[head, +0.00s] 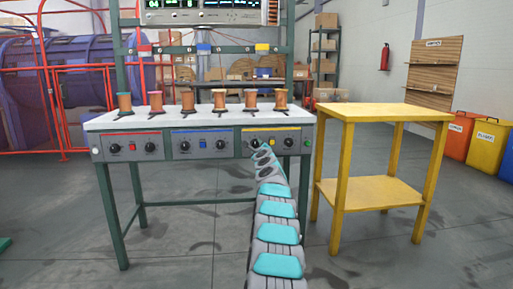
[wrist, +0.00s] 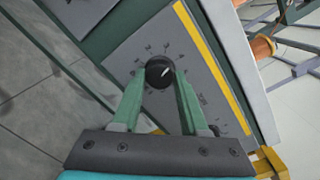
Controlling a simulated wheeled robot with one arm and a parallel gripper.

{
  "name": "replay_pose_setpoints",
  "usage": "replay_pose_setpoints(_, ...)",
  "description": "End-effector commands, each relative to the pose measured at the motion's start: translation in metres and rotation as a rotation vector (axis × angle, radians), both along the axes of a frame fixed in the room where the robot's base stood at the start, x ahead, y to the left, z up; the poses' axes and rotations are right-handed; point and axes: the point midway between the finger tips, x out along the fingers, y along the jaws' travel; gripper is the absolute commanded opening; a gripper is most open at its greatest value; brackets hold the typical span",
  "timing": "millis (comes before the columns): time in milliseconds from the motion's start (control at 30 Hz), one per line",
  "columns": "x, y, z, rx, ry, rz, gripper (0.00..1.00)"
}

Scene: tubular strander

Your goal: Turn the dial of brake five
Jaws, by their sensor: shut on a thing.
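The dial of brake five (wrist: 159,71) is a round black knob with a white pointer line. It is on a grey panel (wrist: 128,62) with a yellow stripe and scale marks around the knob. My gripper (wrist: 158,82) has its green fingers on either side of the knob and is shut on it. In the head view, my gripper (head: 263,150) reaches the left dial of the yellow-striped panel (head: 264,138) at the right end of the bench front. My arm hides part of that panel.
Copper-coloured spools (head: 188,100) stand in a row on the white bench top (head: 140,120) above the panels. Red-striped (head: 133,146) and blue-striped (head: 201,144) panels are to the left. A yellow table (head: 385,112) stands to the right. The floor in front is clear.

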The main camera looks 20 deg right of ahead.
Motion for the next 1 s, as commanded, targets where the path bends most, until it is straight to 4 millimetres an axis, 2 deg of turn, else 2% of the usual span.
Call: replay_pose_setpoints(1000,0.0006,0.0024,0.0028,-0.928,0.265,0.001,0.0)
